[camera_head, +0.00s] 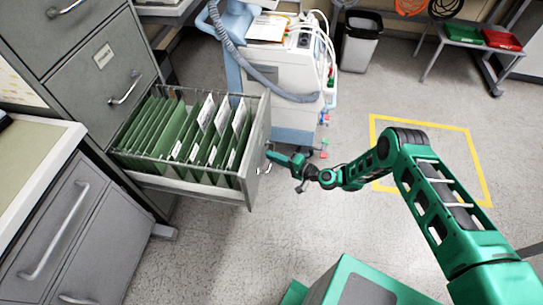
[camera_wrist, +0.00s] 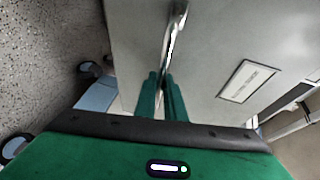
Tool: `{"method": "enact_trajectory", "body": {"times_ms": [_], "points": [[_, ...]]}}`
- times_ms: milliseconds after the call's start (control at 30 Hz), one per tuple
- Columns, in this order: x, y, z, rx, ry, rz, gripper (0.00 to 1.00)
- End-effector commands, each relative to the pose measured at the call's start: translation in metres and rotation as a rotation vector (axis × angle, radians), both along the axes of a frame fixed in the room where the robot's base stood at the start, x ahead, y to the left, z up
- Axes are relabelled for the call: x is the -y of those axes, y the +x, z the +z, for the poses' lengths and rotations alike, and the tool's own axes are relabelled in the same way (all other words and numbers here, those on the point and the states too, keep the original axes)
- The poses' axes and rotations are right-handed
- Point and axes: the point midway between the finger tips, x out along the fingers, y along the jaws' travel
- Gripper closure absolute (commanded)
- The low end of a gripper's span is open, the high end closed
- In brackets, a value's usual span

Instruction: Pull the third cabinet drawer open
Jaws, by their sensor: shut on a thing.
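The third cabinet drawer (camera_head: 222,186) stands well out from the grey filing cabinet (camera_head: 84,45) in the head view. Green hanging folders with white labels fill it. My gripper (camera_head: 268,156) is at the drawer's front face. In the wrist view, the metal drawer handle (camera_wrist: 175,40) runs down to my gripper (camera_wrist: 161,85), whose two green fingers are shut on it. The drawer front (camera_wrist: 225,55) with its label plate (camera_wrist: 247,80) fills much of that view. The drawer's rails and back end are not clear to see.
A white medical cart (camera_head: 285,75) with hoses stands just behind the open drawer. A low grey cabinet (camera_head: 60,235) with a counter is at the left. The floor (camera_head: 235,255) in front of the drawer is clear.

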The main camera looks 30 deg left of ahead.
Motion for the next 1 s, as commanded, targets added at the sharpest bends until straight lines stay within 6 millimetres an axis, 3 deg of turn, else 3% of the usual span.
{"method": "enact_trajectory", "body": {"times_ms": [33, 67, 100, 133, 433, 567, 1000], "points": [[0.003, 0.006, -0.002, 0.008, -0.007, -0.010, 1.00], [0.003, 0.005, -0.002, 0.009, -0.007, -0.010, 0.83], [0.002, 0.005, -0.002, 0.007, -0.007, -0.009, 0.74], [0.002, 0.004, -0.002, 0.007, -0.006, -0.007, 0.72], [0.001, 0.001, -0.001, 0.002, -0.003, -0.002, 0.72], [0.011, 0.000, 0.001, 0.000, -0.004, -0.002, 0.72], [0.085, -0.006, 0.014, 0.000, -0.005, -0.004, 0.72]]}}
